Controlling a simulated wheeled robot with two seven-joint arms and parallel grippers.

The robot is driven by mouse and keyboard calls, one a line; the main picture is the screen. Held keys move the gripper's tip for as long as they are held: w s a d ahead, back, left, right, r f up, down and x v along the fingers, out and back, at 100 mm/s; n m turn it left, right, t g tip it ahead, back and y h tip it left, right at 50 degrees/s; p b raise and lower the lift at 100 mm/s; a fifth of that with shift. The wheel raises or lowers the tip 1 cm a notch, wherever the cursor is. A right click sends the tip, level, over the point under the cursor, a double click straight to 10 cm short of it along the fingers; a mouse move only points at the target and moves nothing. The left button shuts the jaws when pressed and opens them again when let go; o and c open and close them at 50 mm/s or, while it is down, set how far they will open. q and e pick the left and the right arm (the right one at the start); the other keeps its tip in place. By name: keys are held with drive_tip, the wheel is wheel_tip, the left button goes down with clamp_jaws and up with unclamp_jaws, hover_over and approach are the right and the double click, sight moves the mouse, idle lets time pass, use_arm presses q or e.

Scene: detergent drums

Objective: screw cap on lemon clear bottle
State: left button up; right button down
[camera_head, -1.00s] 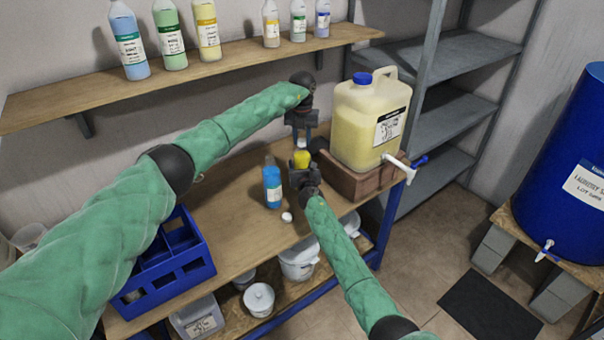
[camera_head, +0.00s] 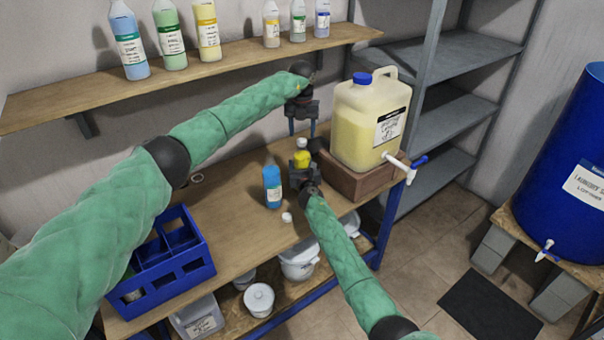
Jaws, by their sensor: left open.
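The small yellow bottle (camera_head: 302,159), seemingly the lemon clear one, stands upright over the bench (camera_head: 235,215). A white cap (camera_head: 302,143) sits on its top; I cannot tell how tightly. My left gripper (camera_head: 302,131) points down from above, its two fingers spread apart and empty, above the cap. My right gripper (camera_head: 302,170) comes from the front and is closed around the bottle's lower body, which it mostly hides.
A blue bottle (camera_head: 272,187) and a loose white cap (camera_head: 287,217) are left of my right gripper. A large yellow jug (camera_head: 362,125) stands on a wooden block (camera_head: 352,184) to the right. A blue crate (camera_head: 182,270) is at the front left. A bottle shelf (camera_head: 240,55) runs behind.

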use_arm(q)
wheel_tip(320, 180, up, 9)
use_arm(e)
drive_tip(key=shift+f, duration=0.25)
use_arm(q)
drive_tip(key=shift+f, duration=0.1)
use_arm(e)
drive_tip(key=c, duration=0.5)
unclamp_jaws()
drive_tip(key=shift+o, duration=0.7)
use_arm(q)
drive_tip(key=shift+f, duration=0.1)
use_arm(e)
drive_tip(key=shift+r, duration=0.1)
use_arm(q)
drive_tip(key=shift+r+p, duration=0.5)
drive_tip(key=shift+r, duration=0.05)
use_arm(e)
drive_tip(key=shift+s+d, duration=0.2)
drive_tip(key=shift+s, duration=1.05)
drive_tip(key=shift+s+d, duration=0.25)
drive_tip(key=shift+s, duration=1)
drive_tip(key=shift+s+d, duration=0.2)
drive_tip(key=shift+s, duration=1.05)
drive_tip(key=shift+s, duration=0.1)
drive_tip(key=shift+c, duration=0.2)
